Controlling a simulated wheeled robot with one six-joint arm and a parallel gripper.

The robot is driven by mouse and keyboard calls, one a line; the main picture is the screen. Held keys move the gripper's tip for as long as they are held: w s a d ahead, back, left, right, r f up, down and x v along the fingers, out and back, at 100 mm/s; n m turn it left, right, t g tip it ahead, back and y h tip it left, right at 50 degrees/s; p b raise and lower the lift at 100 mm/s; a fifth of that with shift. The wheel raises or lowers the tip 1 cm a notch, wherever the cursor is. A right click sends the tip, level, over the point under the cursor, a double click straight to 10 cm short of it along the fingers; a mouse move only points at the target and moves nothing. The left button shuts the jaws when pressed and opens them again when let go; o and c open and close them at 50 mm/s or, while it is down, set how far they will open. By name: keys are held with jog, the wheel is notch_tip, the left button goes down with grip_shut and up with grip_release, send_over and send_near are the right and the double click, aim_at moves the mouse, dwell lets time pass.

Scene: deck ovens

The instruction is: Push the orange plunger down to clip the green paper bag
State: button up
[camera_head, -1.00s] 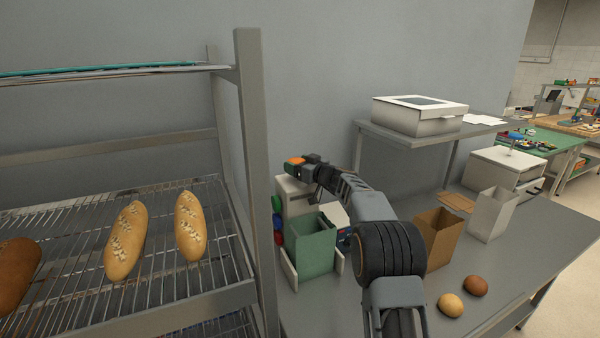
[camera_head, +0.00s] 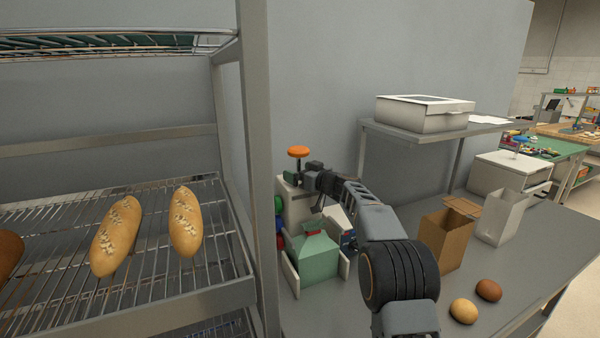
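The orange plunger (camera_head: 298,150) stands raised on a thin stem above a pale box-like device (camera_head: 295,205) against the wall. The green paper bag (camera_head: 314,262) stands in front of the device, between two white side plates. Its top is folded together to a narrow ridge, with a small red clip (camera_head: 314,232) across it. My gripper (camera_head: 300,178) is just below and to the right of the plunger's orange head, close to the stem. I cannot tell whether it touches the stem, or how far apart its fingers are.
A brown paper bag (camera_head: 447,237) and a white bag (camera_head: 502,217) stand open to the right. Two round rolls (camera_head: 463,311) lie near the table's front. A rack post (camera_head: 257,170) stands close on the left. A white box (camera_head: 424,113) sits on the shelf above.

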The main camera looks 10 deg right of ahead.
jog(key=shift+o, duration=0.2)
jog(key=shift+r, duration=0.1)
jog(key=b+v, duration=0.6)
jog(key=v, duration=0.8)
jog(key=shift+w, duration=0.1)
